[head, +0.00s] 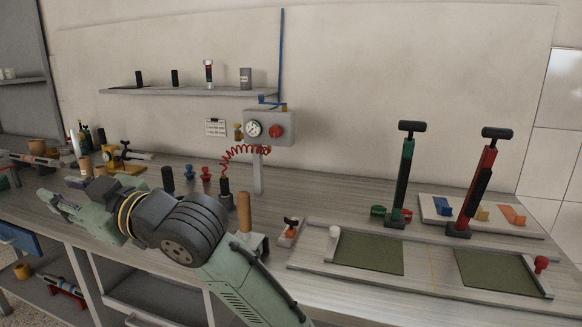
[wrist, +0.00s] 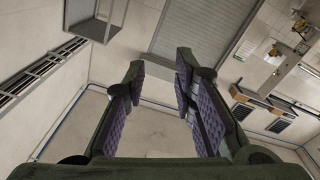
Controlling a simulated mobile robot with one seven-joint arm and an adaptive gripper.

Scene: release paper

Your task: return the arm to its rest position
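My arm reaches across the lower left of the head view, bent over the bench's front edge. My gripper (head: 58,201) is at its left end, above the left part of the bench. In the wrist view, my gripper (wrist: 158,92) shows two fingers with purple pads, spread well apart. Nothing is between them. The wrist view looks out over floor, walls and a roller shutter (wrist: 205,45), with no bench surface close to the fingers.
The workbench (head: 330,215) runs across the head view. Two upright pumps, green (head: 403,175) and red (head: 477,185), stand at the right. A gauge box (head: 268,127) with a red coiled hose stands mid-bench. Small tools crowd the left, near my gripper. A shelf (head: 185,91) hangs behind.

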